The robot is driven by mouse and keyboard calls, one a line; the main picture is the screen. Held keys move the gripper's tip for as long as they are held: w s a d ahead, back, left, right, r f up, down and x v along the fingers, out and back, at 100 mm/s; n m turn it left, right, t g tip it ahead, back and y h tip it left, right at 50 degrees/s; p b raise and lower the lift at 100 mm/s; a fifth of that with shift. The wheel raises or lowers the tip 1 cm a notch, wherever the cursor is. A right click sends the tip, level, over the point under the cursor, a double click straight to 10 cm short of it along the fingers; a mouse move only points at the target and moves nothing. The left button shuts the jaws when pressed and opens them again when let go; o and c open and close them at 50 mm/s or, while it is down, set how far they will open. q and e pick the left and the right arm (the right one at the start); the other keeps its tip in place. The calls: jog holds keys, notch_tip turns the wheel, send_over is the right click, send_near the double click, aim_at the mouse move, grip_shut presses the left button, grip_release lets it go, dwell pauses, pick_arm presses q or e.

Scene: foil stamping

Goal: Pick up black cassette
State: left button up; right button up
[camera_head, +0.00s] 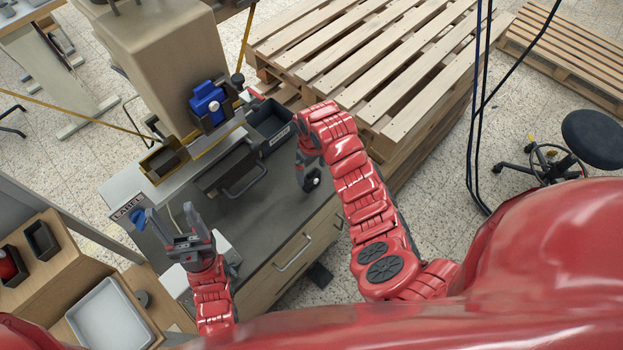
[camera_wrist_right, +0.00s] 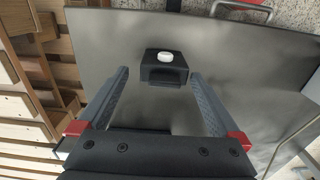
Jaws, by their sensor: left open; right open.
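The black cassette (camera_wrist_right: 164,74), a small dark block with a white round knob, lies on the dark grey bench top in the right wrist view. In the head view it shows (camera_head: 313,180) near the bench's right edge, close to my right gripper. My right gripper (camera_head: 305,172) points down and is open. In the right wrist view its fingers (camera_wrist_right: 160,85) extend on both sides of the cassette, with nothing gripped. My left gripper (camera_head: 172,215) is open and empty over the left front of the bench.
A stamping machine (camera_head: 160,45) stands at the back of the bench, with a blue block (camera_head: 208,100) on it. A dark tray (camera_head: 272,119) and a yellow-rimmed tray (camera_head: 163,158) sit beside it. A wooden pallet stack (camera_head: 390,60) stands behind the right side. A white tray (camera_head: 108,318) is at front left.

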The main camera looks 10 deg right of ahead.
aim_at(311, 175)
jog(key=shift+s+a+f+p, duration=0.15)
jog(key=shift+f+p, duration=0.35)
jog(key=shift+p, duration=0.1)
notch_tip(311, 175, down, 2)
jog(key=shift+s+f+p, duration=0.15)
jog(key=shift+f+p, duration=0.05)
jog(key=shift+p, duration=0.35)
jog(key=shift+f, duration=0.95)
jog(key=c, duration=1.5)
jog(key=shift+r, duration=0.15)
